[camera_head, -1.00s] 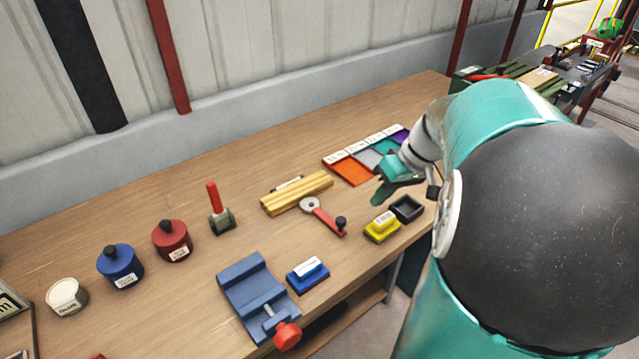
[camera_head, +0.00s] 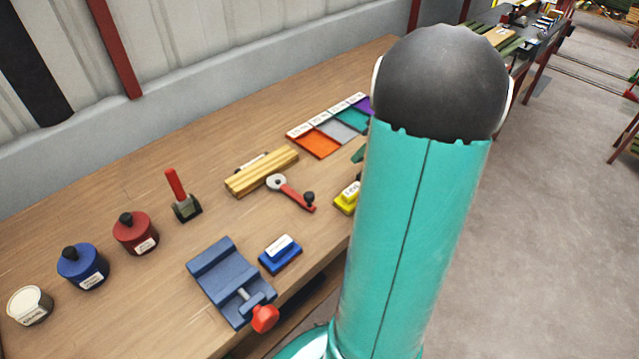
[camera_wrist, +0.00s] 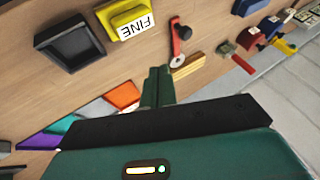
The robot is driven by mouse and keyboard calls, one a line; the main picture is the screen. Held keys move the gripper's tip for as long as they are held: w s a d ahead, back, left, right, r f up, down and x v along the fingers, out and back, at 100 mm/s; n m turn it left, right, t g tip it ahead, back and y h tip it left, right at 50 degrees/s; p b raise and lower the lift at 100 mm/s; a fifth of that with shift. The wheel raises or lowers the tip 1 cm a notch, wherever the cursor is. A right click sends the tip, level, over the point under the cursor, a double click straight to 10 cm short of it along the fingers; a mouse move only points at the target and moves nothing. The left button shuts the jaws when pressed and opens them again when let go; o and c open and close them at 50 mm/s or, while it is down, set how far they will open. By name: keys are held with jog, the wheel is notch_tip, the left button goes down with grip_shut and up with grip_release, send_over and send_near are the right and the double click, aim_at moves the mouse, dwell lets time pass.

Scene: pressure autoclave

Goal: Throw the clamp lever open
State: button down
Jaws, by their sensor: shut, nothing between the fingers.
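A small clamp with a dark green base and an upright red lever (camera_head: 175,186) stands on the bench, left of the wooden strips. It also shows in the wrist view (camera_wrist: 241,62), at right and on its side. A flat red lever (camera_head: 294,196) with a grey hub and black knob lies nearer the bench middle, and shows in the wrist view (camera_wrist: 175,42). My gripper (camera_wrist: 157,72) has its green fingers together and empty, over the bench, apart from both levers. In the head view my arm hides most of it.
A blue vise (camera_head: 225,280), a blue block (camera_head: 280,258), a yellow block (camera_head: 345,199) and wooden strips (camera_head: 262,172) lie around the levers. Red (camera_head: 134,234) and blue (camera_head: 82,268) pots stand left. A black tray (camera_wrist: 70,45) lies near my gripper. Bare wood surrounds the upright clamp.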

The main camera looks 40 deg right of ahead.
jog(key=x, duration=0.9)
jog(key=shift+w+a+f, duration=0.1)
jog(key=shift+f, duration=0.25)
jog(key=a, duration=0.3)
jog(key=shift+w+a+f, duration=0.1)
jog(key=shift+w+a, duration=0.05)
jog(key=shift+a, duration=0.4)
jog(key=shift+w, duration=0.1)
jog(key=shift+a+m, duration=0.35)
jog(key=shift+m, duration=0.05)
